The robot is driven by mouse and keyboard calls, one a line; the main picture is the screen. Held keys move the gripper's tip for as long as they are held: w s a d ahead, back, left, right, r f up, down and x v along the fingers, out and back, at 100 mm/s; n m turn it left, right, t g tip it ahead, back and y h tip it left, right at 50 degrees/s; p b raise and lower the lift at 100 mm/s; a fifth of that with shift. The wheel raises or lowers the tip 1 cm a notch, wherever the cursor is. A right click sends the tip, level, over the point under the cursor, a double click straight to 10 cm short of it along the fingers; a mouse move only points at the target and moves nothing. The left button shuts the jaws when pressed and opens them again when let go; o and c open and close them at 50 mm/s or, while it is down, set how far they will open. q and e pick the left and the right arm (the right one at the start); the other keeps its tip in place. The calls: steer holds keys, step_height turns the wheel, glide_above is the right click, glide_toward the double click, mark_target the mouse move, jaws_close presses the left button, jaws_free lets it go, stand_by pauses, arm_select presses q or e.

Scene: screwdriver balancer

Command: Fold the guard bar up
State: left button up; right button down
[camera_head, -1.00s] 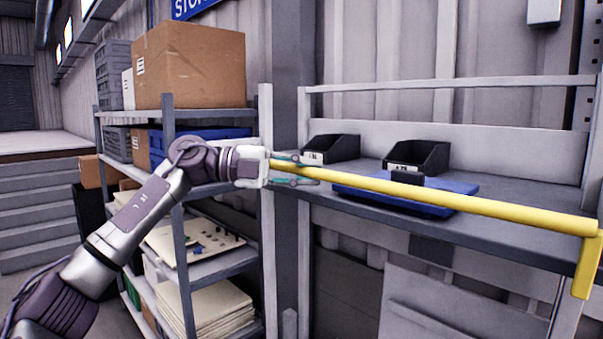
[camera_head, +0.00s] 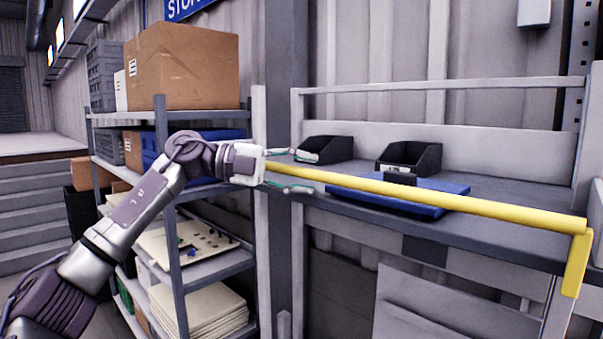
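The yellow guard bar (camera_head: 430,192) runs across the front of the workbench, slightly sloping down to the right in the picture. At its right end a short yellow piece (camera_head: 576,265) hangs down. My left gripper (camera_head: 297,171) is at the bar's left end. Its two fingers are spread wide, one above and one below the bar, with clear gaps to it. The bar's end lies between the fingers near the palm. My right gripper is not in view.
Two black bins (camera_head: 409,160) and a blue tray (camera_head: 446,190) sit on the workbench (camera_head: 510,240) behind the bar. A shelf rack with a cardboard box (camera_head: 190,68) stands at the left, close behind my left arm.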

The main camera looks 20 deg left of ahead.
arm_select(q)
steer(key=shift+s+a, duration=0.1)
steer(key=shift+a, duration=0.15)
steer(key=v, duration=1.1)
steer(key=shift+s+a, duration=0.15)
steer(key=shift+a, duration=0.05)
steer(key=shift+r, duration=0.15)
